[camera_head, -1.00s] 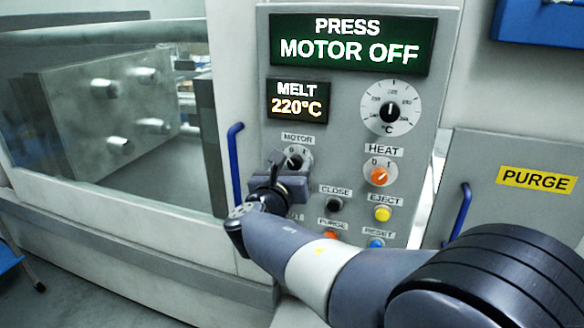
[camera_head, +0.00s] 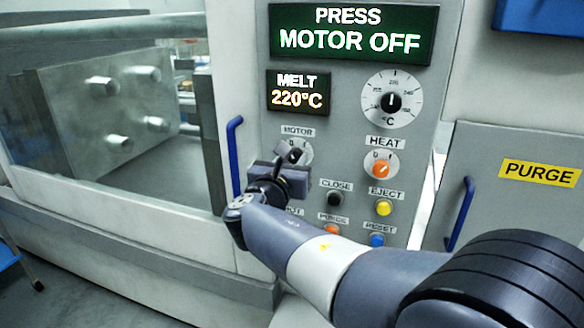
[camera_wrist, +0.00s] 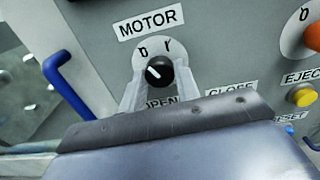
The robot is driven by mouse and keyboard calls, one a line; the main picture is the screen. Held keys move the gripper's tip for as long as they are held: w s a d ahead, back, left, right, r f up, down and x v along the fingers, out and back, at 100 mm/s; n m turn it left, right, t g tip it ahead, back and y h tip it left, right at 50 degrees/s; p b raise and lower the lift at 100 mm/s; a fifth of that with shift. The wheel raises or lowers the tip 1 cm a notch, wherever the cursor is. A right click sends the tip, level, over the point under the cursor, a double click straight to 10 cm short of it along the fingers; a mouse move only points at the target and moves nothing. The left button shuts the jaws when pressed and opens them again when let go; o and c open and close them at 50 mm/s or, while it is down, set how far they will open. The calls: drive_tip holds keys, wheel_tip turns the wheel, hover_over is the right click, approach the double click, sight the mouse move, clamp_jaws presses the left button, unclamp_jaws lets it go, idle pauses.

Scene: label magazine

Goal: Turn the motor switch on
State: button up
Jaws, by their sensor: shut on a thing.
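The motor switch (camera_wrist: 159,71) is a black round knob with a white pointer line, on a pale dial under the MOTOR label. In the wrist view its pointer leans up and left, toward the 0 side of the dial. My gripper (camera_wrist: 158,80) has one finger on each side of the knob and is shut on it. In the head view my gripper (camera_head: 290,157) is at the dial and covers much of the switch. The green display (camera_head: 351,36) reads PRESS MOTOR OFF.
The orange HEAT knob (camera_head: 381,168) is right of the motor switch. CLOSE (camera_head: 333,199), EJECT (camera_head: 384,207), PURGE and RESET (camera_head: 377,240) buttons lie below. A blue handle (camera_head: 234,165) stands close on the left. The melt display (camera_head: 298,93) reads 220°C.

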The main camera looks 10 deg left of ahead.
drive_tip(key=m+b, duration=0.4)
drive_tip(key=b, duration=0.1)
drive_tip(key=m+b, duration=0.2)
drive_tip(key=shift+f+b, duration=0.3)
drive_tip(key=shift+b, duration=0.1)
drive_tip(key=m+b, duration=0.3)
drive_tip(key=shift+m, duration=0.4)
drive_tip(key=shift+r+m+b, duration=0.2)
drive_tip(key=shift+m+b, duration=1.2)
drive_tip(key=shift+b, duration=0.1)
drive_tip(key=o, duration=1)
drive_tip(key=shift+r, duration=0.1)
drive_tip(key=shift+c, duration=0.2)
drive_tip(key=shift+s, duration=0.1)
drive_tip(key=s+a+b, duration=0.1)
drive_tip(key=s, duration=0.9)
drive_tip(key=shift+s+a, duration=0.25)
drive_tip(key=shift+s, duration=0.05)
